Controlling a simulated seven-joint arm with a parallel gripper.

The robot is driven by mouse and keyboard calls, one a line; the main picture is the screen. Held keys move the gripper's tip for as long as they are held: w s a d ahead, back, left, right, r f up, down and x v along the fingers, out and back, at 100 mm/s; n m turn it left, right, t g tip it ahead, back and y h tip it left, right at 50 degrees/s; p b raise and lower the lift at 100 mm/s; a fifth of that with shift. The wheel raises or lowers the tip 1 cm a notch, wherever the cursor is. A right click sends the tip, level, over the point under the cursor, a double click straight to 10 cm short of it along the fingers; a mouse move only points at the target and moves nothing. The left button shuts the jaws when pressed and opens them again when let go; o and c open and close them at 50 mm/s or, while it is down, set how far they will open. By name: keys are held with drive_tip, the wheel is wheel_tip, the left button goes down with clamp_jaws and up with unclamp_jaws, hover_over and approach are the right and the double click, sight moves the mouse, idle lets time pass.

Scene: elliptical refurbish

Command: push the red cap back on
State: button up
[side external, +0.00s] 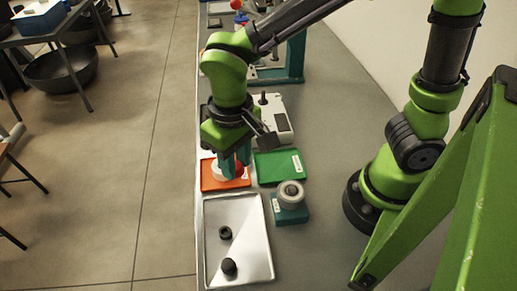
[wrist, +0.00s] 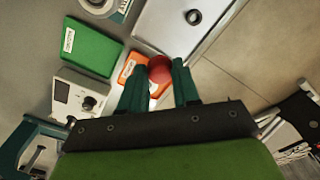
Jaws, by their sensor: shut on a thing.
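My gripper (side external: 236,165) points down over the orange tray (side external: 212,184) in the side external view, its teal fingers shut on a red rounded piece, which looks like the red cap (wrist: 159,69). In the wrist view the cap sits between the two fingertips (wrist: 161,78), in front of the orange tray (wrist: 127,66). In the side external view the fingers hide most of the cap. I cannot tell whether the cap touches the tray. A whitish rounded shape (side external: 218,169) shows beside the fingers, partly hidden. I cannot make out which part the cap belongs on.
A green tray (side external: 278,166) lies right of the orange one. A pale ring stands on a teal block (side external: 291,212) nearer the camera. A metal tray (side external: 247,232) holds a black ring (side external: 225,232) and a black knob (side external: 229,267). A white device (side external: 272,121) stands behind.

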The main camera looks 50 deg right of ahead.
drive_tip(key=s+d+r+m, duration=0.2)
drive_tip(key=s+d+m, duration=0.1)
drive_tip(key=s, duration=0.1)
drive_tip(key=m, duration=0.4)
approach(292, 187)
drive_tip(key=shift+w+a+f, duration=0.1)
drive_tip(key=shift+w+a, duration=0.05)
drive_tip(key=shift+s+f+m, duration=0.15)
drive_tip(key=shift+s+m, duration=0.05)
drive_tip(key=shift+m, duration=0.3)
drive_tip(key=shift+f, duration=2.9)
drive_tip(key=shift+f, duration=0.65)
drive_tip(key=o, duration=1.1)
